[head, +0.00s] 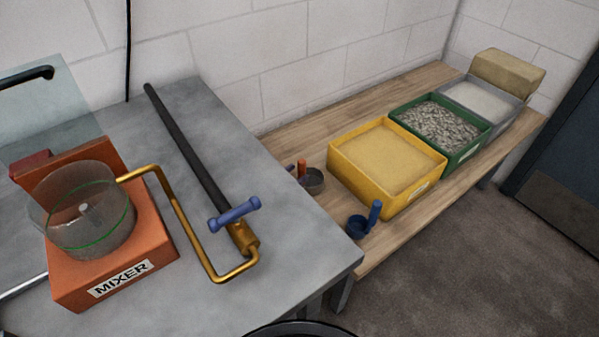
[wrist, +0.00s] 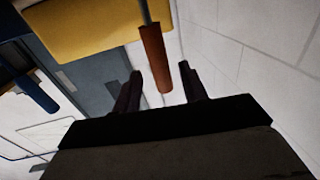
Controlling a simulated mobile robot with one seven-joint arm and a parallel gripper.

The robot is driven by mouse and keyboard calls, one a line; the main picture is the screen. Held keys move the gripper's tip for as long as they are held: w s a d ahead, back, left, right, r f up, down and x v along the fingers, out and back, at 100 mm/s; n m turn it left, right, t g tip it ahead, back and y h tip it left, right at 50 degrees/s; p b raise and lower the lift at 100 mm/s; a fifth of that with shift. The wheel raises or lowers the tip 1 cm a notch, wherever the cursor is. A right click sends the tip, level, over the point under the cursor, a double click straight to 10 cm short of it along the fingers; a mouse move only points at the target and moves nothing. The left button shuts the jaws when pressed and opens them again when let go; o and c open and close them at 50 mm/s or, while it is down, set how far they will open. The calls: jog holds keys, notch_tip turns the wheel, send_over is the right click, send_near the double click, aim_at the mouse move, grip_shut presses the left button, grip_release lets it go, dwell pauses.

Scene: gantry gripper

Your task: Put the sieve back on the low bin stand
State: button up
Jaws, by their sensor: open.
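The low bin stand (head: 290,128) is a long wooden bench along the wall. A small round grey pan with an upright orange handle, apparently the sieve (head: 315,184), is at its near left end; its mesh cannot be made out. In the wrist view an orange handle on a grey shank, apparently the sieve's (wrist: 153,62), shows between and just beyond the fingers. Contact is not visible. The grey table's edge partly hides the area left of the pan in the head view.
A blue scoop (head: 358,227) sits right of the pan. Yellow (head: 372,188), green (head: 468,154) and grey (head: 515,124) bins line the stand. The grey table (head: 285,290) holds an orange mixer (head: 150,245) and a dark tube (head: 185,145) with a brass crank. The wall is close behind.

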jog(key=b+v, duration=0.1)
jog(key=v, duration=0.8)
jog(key=shift+a+b, duration=0.15)
jog(key=shift+b, duration=0.2)
jog(key=shift+s, duration=0.15)
